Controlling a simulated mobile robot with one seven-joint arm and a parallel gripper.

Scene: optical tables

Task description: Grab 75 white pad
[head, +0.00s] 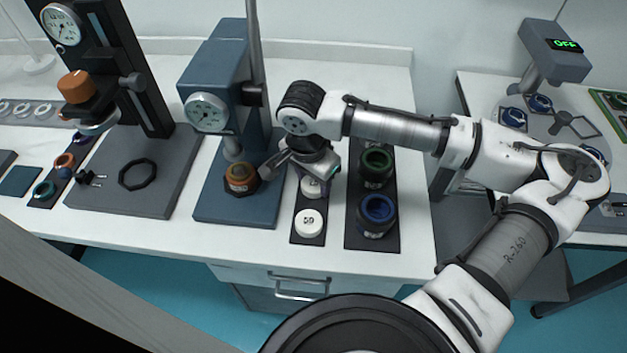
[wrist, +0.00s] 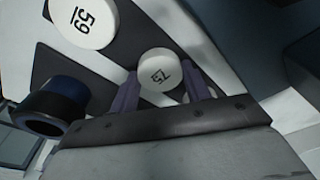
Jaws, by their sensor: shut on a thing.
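The round white pad marked 75 (wrist: 161,68) sits between the two fingers of my gripper (wrist: 160,90) in the wrist view, and the gripper is shut on it. In the head view my gripper (head: 312,170) is over the dark strip (head: 299,239) that bears white pads. A white pad (head: 311,187) shows just under it, partly hidden, and looks like the 75 pad. Whether it is clear of the strip I cannot tell. A second white pad, marked 59 (wrist: 83,22), lies nearer the front edge and also shows in the head view (head: 309,223).
A dark strip to the right holds a blue-topped ring (head: 377,211) and a green one (head: 376,166). To the left stands a blue dial gauge stand (head: 215,90) with an orange-brown piece (head: 240,179) under its probe. The bench's front right is clear.

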